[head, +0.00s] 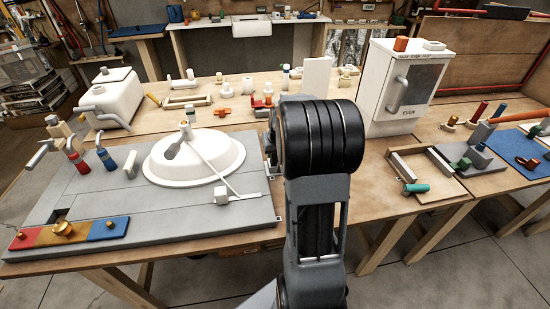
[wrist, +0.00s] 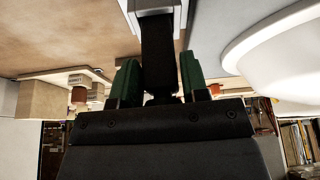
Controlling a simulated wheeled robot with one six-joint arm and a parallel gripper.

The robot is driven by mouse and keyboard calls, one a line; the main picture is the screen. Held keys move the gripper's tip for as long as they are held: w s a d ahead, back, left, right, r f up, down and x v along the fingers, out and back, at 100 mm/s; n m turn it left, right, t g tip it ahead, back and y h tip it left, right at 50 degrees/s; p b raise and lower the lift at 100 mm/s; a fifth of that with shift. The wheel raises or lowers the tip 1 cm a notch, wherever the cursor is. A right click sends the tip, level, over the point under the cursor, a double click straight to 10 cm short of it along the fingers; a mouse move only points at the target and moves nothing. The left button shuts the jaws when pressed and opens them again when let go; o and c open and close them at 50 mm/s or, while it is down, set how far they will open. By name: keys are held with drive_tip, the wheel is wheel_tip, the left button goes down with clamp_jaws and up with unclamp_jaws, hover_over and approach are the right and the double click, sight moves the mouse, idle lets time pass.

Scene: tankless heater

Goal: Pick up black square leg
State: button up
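A black square leg (wrist: 158,45) shows in the wrist view, its upper end meeting a pale grey-white piece (wrist: 153,8). My gripper (wrist: 159,75) has its two green-padded fingers on either side of the leg, which lies between them. The fingers are very near the leg's sides; I cannot tell whether they touch it. The leg's lower end is hidden near the dark gripper body. In the head view my black arm hides the gripper and the leg.
A grey board with a white basin (head: 195,158) fills the left of the wooden table. A white cabinet (head: 407,85) stands to the right, with an open wooden tray (head: 428,178) in front. Several small parts lie at the table's back. The white rounded rim (wrist: 275,45) is close in the wrist view.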

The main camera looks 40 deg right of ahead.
clamp_jaws()
drive_tip(key=shift+r, duration=0.1)
